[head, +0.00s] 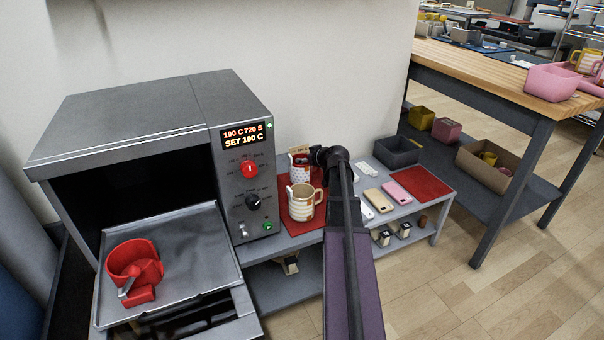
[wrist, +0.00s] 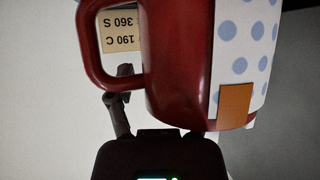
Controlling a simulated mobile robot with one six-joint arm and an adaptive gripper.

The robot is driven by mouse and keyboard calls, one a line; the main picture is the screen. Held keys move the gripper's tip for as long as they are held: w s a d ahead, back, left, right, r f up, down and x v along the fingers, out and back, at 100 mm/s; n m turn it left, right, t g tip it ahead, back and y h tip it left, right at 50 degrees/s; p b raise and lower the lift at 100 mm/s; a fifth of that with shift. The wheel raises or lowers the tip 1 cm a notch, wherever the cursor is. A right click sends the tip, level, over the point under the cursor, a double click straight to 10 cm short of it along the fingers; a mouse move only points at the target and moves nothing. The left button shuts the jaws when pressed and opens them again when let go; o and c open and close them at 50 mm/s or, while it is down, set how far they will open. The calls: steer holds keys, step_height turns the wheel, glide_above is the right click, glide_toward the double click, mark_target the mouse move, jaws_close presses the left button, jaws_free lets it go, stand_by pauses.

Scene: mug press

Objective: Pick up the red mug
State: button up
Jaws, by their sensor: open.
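The red mug (head: 299,162) stands at the back of the red mat, beside my gripper (head: 320,155). In the wrist view the red mug (wrist: 178,70) is close up, with a red handle on the left, a white wrap with blue dots and an orange patch. One dark finger shows in the wrist view below the handle; the other is hidden. My gripper is open, and I cannot tell whether it touches the mug.
A striped cream mug (head: 304,202) stands in front on the red mat (head: 289,222). A card (wrist: 121,31) reads 190 C, 360 S. Left is an oven (head: 150,120) with a tray (head: 190,255) holding a red clamp (head: 135,262).

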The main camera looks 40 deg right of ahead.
jaws_close()
steer(key=shift+r, duration=0.2)
stand_by(0.3)
step_height(320, 180, up, 10)
steer(key=p, duration=1)
steer(key=shift+f, duration=0.2)
stand_by(0.4)
